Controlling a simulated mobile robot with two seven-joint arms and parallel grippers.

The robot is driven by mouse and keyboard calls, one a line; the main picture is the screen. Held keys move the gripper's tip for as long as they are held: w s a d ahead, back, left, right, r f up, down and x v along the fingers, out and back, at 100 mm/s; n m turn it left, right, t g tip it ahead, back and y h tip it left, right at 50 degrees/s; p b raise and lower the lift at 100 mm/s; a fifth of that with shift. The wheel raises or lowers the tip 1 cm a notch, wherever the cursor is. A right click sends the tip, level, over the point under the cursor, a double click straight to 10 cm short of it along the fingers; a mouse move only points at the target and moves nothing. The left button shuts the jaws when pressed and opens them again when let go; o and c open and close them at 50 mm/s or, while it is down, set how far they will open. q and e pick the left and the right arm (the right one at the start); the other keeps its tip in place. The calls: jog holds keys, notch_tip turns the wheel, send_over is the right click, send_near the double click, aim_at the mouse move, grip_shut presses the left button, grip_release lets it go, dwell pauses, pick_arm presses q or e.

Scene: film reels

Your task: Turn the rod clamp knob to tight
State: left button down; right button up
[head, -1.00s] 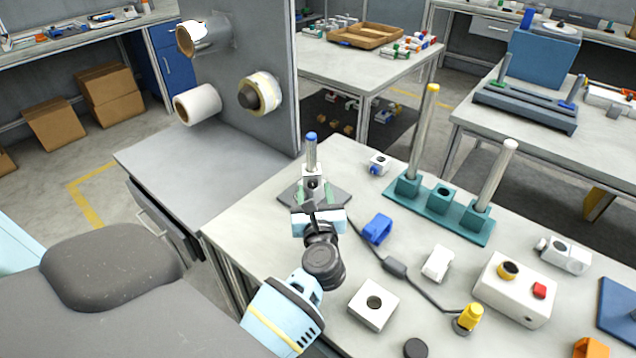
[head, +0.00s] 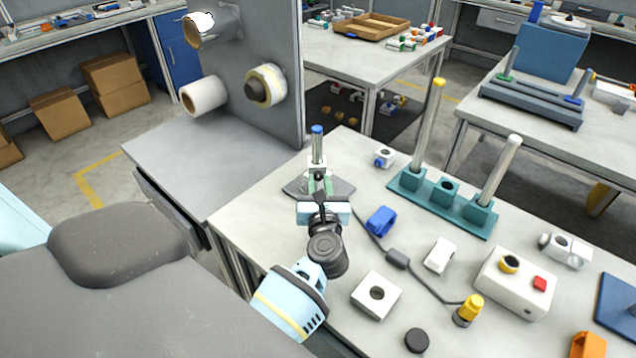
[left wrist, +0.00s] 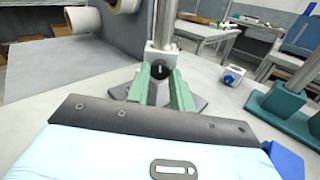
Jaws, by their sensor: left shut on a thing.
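The rod clamp is a pale block (head: 317,172) around a blue-tipped upright metal rod (head: 317,147) on a dark base plate (head: 339,188). In the left wrist view the clamp block (left wrist: 161,54) has a round black knob (left wrist: 160,72) facing me. My left gripper (head: 318,186) reaches the front of the clamp, and its green fingers (left wrist: 160,82) are shut on the knob, one on each side. The fingers partly hide the clamp's lower part. I cannot read the knob's marking or turn angle. My right gripper is not in view.
A blue clip (head: 381,221) and a cable with a dark inline box (head: 397,259) lie right of my left arm. A teal stand with rods (head: 441,208) is further right. A white block with a hole (head: 376,295) sits nearer. A grey panel with rolls (head: 255,60) stands behind left.

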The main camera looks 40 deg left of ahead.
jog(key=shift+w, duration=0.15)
pick_arm(q)
jog(key=c, duration=1.2)
grip_release()
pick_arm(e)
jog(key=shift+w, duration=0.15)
pick_arm(q)
jog(key=shift+d, duration=0.1)
